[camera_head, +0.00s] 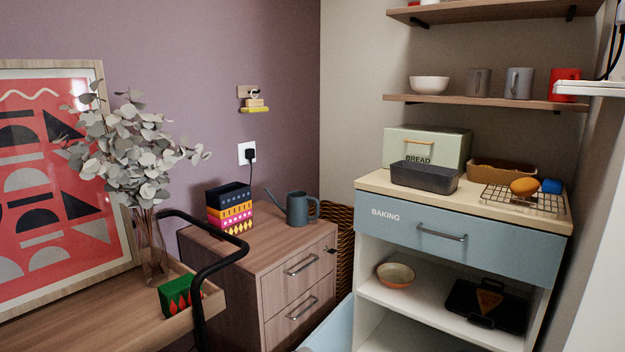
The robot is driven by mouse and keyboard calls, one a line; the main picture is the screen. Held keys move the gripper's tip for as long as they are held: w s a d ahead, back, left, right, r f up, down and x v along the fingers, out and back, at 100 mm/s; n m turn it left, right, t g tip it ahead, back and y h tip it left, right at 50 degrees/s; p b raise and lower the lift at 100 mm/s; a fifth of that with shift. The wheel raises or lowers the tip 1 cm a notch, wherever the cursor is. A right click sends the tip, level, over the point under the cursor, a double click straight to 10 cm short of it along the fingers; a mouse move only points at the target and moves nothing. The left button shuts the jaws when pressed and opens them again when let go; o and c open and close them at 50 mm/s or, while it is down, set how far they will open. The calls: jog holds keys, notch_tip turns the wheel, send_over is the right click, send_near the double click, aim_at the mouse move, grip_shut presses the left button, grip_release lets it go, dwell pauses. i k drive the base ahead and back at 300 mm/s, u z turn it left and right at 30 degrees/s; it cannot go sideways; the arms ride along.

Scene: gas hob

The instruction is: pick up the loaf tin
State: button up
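The loaf tin (424,179) is a dark grey, open rectangular tin with sloping sides. It stands upright on the wooden top of the blue baking cabinet (376,183), near the front left. It is in front of the pale green bread box (452,147) and hides part of it. The inside bottom of the tin is hidden from this angle. My gripper is not in view.
Right of the tin are a mustard-brown dish (487,165) and a wire rack (499,198), with an orange-brown rounded item (524,187) and a blue block (551,186). A shelf (440,98) with a bowl and mugs hangs above. The drawer handle (442,235) sticks out below.

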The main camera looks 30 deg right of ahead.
aim_at(435, 178)
jog(key=u, duration=1.55)
jog(key=k, duration=1.7)
jog(key=z, duration=1.05)
jog(key=i, duration=1.35)
